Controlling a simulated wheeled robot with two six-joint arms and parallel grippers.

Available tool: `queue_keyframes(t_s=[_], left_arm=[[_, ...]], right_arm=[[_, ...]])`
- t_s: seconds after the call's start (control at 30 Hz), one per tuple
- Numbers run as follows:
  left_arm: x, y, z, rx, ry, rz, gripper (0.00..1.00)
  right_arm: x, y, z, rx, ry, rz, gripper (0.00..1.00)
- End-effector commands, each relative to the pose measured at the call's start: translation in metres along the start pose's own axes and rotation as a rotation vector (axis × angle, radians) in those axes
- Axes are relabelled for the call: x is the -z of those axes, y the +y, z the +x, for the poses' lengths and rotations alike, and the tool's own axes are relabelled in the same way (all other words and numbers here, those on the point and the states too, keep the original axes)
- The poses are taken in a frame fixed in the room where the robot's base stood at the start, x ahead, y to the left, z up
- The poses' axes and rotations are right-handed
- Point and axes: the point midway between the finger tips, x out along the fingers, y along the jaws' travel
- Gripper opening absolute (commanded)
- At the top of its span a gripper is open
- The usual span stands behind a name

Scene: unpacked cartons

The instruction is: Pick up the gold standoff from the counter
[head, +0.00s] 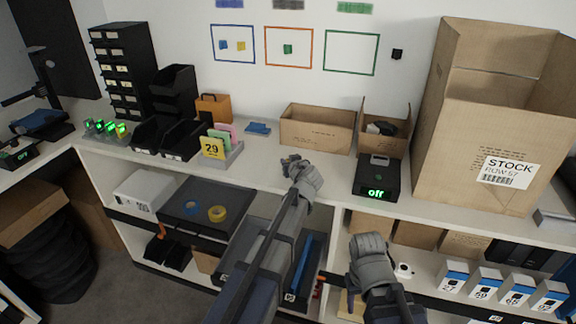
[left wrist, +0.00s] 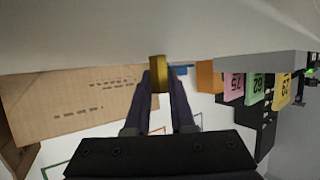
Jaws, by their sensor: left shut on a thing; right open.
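The gold standoff (left wrist: 159,73) is a short gold piece between the two dark fingertips in the left wrist view. My left gripper (left wrist: 160,84) is shut on it. In the left wrist view, which is upside down, the standoff's end reaches the pale counter surface; I cannot tell whether it touches or is just above. In the head view my left gripper (head: 292,161) is over the counter (head: 262,170), in front of the open carton, and hides the standoff. My right gripper (head: 367,245) is open, low in front of the shelf below the counter.
A low open carton (head: 317,130) stands behind my left gripper, with a smaller carton (head: 385,128) and a black device reading "off" (head: 376,180) to its right. A card rack (head: 222,152) stands to the left. A tall STOCK carton (head: 480,130) fills the right.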

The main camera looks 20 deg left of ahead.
Motion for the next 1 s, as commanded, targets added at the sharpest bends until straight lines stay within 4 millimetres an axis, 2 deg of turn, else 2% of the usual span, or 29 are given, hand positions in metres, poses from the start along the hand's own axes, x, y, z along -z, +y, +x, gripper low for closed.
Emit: queue_keyframes(t_s=[0.67, 0.87, 1.0], left_arm=[[0.005, 0.0, -0.002, 0.0, 0.0, 0.0, 0.0], [0.021, 0.0, -0.009, 0.0, 0.0, 0.0, 0.0], [0.039, 0.0, -0.016, 0.0, 0.0, 0.0, 0.0]], right_arm=[[0.0, 0.001, -0.005, 0.0, 0.0, 0.0, 0.5], [-0.001, 0.002, -0.023, 0.0, 0.0, 0.0, 0.5], [-0.003, 0.004, -0.042, 0.0, 0.0, 0.0, 0.5]])
